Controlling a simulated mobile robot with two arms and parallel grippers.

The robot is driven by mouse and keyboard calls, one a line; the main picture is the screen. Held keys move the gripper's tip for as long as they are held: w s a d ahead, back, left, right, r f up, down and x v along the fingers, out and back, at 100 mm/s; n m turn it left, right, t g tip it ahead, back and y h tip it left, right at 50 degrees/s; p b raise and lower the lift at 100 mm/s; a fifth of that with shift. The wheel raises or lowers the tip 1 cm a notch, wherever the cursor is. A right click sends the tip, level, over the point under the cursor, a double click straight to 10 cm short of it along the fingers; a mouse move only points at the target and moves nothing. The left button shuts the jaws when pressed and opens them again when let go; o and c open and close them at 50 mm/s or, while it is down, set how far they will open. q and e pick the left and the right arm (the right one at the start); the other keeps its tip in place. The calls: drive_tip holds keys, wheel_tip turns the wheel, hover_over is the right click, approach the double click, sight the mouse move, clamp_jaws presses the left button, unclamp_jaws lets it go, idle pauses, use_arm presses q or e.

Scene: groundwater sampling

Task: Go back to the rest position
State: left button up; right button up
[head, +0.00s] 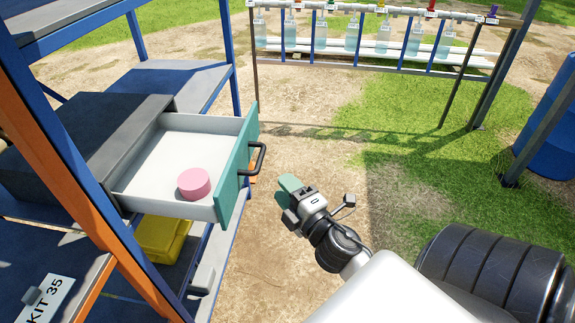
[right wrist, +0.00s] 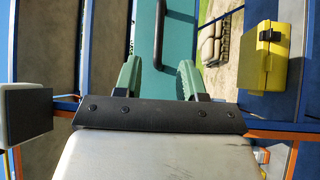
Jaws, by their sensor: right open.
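My right gripper (head: 286,190) is in the head view, in front of the open drawer and a little right of its handle (head: 258,158). In the right wrist view its two green fingers (right wrist: 160,78) are apart with nothing between them. The drawer's teal front (right wrist: 173,42) and dark handle lie beyond the fingertips, and the gripper looks clear of the handle. The drawer (head: 140,178) is pulled out of a dark grey cabinet (head: 85,135) and holds a pink round object (head: 194,183). My left gripper is not in view.
A blue and orange shelf frame (head: 70,160) stands at the left. A yellow case (head: 160,238) sits below the drawer. A rack with several hanging bottles (head: 352,35) stands at the back, and a blue barrel (head: 552,135) at the right. Open ground lies between.

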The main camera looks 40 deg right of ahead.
drive_tip(key=shift+s, duration=0.25)
idle(0.3)
drive_tip(key=s+f+m+g, duration=0.2)
drive_tip(key=f+m+g, duration=0.1)
drive_tip(key=f, duration=0.9)
drive_tip(key=s+a+f+m+g, duration=0.1)
drive_tip(key=s+f+m+g, duration=0.15)
drive_tip(key=f, duration=0.95)
drive_tip(key=s+f+m+g, duration=0.2)
drive_tip(key=s+f+g, duration=0.15)
drive_tip(key=f, duration=0.85)
drive_tip(key=s+a+f+m+g, duration=0.3)
drive_tip(key=s+f, duration=0.6)
drive_tip(key=s, duration=0.3)
drive_tip(key=s+a+f+m+g+y, duration=0.1)
drive_tip(key=s+a+f+m+g, duration=0.2)
drive_tip(key=s+f+g, duration=0.3)
drive_tip(key=s+a+f, duration=0.1)
drive_tip(key=s+f, duration=0.3)
drive_tip(key=s, duration=0.3)
drive_tip(key=shift+s, duration=0.25)
drive_tip(key=shift+d+r, duration=0.1)
